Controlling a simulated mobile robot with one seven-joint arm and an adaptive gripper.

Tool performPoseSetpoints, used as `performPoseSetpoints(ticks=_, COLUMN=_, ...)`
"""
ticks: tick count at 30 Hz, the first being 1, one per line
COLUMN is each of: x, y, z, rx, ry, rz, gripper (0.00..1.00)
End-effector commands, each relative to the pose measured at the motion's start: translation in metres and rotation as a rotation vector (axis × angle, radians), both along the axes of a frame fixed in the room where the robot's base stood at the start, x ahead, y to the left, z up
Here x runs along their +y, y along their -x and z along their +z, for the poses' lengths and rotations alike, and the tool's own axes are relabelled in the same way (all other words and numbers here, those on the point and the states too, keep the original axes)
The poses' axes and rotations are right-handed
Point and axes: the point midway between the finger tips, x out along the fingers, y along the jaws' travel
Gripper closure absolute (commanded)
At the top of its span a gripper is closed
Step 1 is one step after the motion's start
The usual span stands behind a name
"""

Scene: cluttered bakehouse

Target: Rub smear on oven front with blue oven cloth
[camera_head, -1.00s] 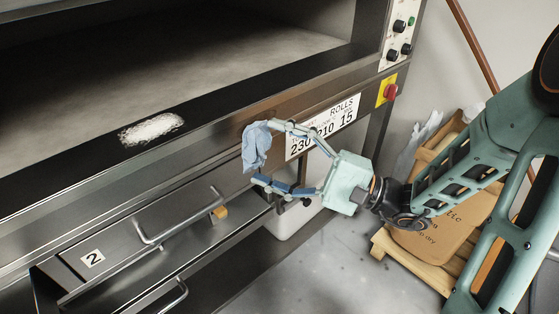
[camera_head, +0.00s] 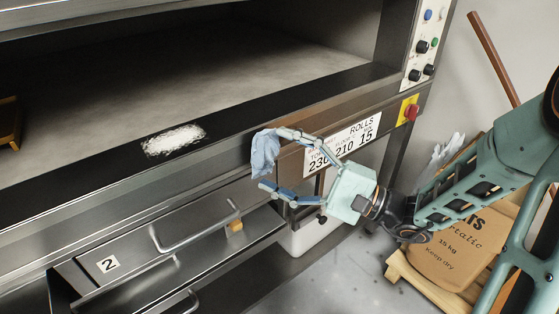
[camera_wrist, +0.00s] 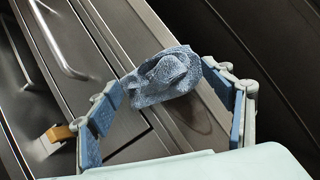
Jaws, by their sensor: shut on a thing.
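The blue oven cloth (camera_head: 265,154) is a crumpled bunch against the steel oven front (camera_head: 205,178), just left of the ROLLS placard. My gripper (camera_head: 271,160) is shut on the cloth, its fingers still well apart around the bunch. In the wrist view the cloth (camera_wrist: 163,76) sits between and beyond the fingertips (camera_wrist: 172,97). A dull dark patch, seemingly the smear (camera_wrist: 196,113), shows on the steel beside the cloth in the wrist view. In the head view the cloth and fingers cover that spot. I cannot tell how firmly the cloth touches the steel.
A white powdery patch (camera_head: 173,140) lies on the dark oven ledge. Below are a drawer handle (camera_head: 195,229) and a label "2" (camera_head: 109,264). The ROLLS placard (camera_head: 343,143) and red knob (camera_head: 411,112) are to the right. A sack (camera_head: 460,240) stands on a wooden pallet.

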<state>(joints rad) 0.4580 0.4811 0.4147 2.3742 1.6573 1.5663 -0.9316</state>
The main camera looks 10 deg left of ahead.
Motion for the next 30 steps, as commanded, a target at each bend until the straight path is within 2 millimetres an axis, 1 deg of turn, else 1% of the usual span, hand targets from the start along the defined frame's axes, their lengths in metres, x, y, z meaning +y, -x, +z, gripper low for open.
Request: performPoseSetpoints(ticks=30, x=0.014, y=-0.011, z=0.000, rx=0.000, ry=0.000, rz=0.001, gripper=0.46)
